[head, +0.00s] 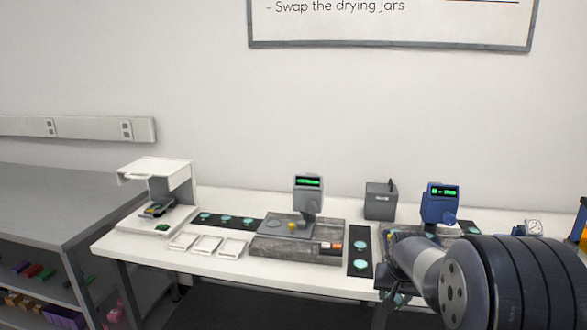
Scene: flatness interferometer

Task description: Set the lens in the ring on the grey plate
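Several teal, lens-like discs lie on dark mats on the white bench. One dark mat (361,267) right of the middle instrument holds discs, among them a teal disc (360,247). Another dark strip (236,226) at the left holds several more. A grey plate (287,228) lies on the stone base of the middle instrument, with a small yellow part (292,227) on it. I cannot make out a ring there at this size. My arm fills the lower right and hides part of the bench; my gripper cannot be made out.
A white-hooded instrument (156,170) stands at the left, with white trays (206,244) beside it. A blue display unit (440,204) and a grey box (380,201) stand at the right. A grey shelf unit (60,205) is at far left.

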